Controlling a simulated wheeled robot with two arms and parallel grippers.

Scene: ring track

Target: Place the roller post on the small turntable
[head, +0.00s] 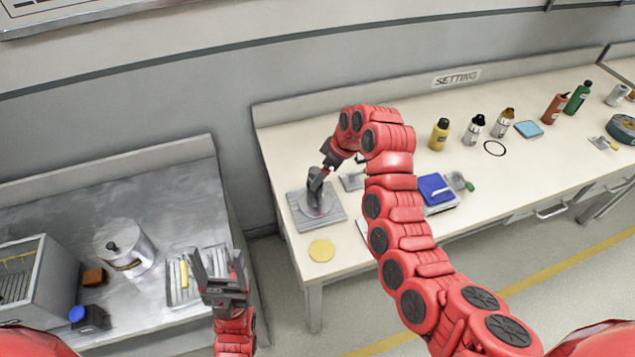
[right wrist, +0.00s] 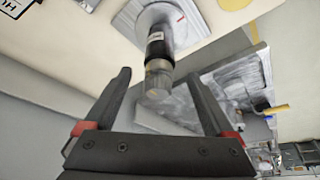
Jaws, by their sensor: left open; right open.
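The roller post (head: 316,187) stands upright on the small round turntable (head: 322,211), near the left end of the SETTING bench. In the right wrist view the post (right wrist: 157,62) has a dark band and a paler end, and its foot is on the pale turntable disc (right wrist: 176,20). My right gripper (head: 328,167) is open at the top of the post. Its fingers (right wrist: 158,76) are apart on either side of the post's end, with gaps showing. My left gripper (head: 216,262) is open and empty over the left metal bench.
A yellow disc (head: 321,250) lies in front of the turntable. A blue box (head: 435,189) and several bottles (head: 440,134) are further right. The left bench holds a metal pot (head: 124,245), a rack (head: 35,280) and a slotted tray (head: 178,283). A floor gap separates the benches.

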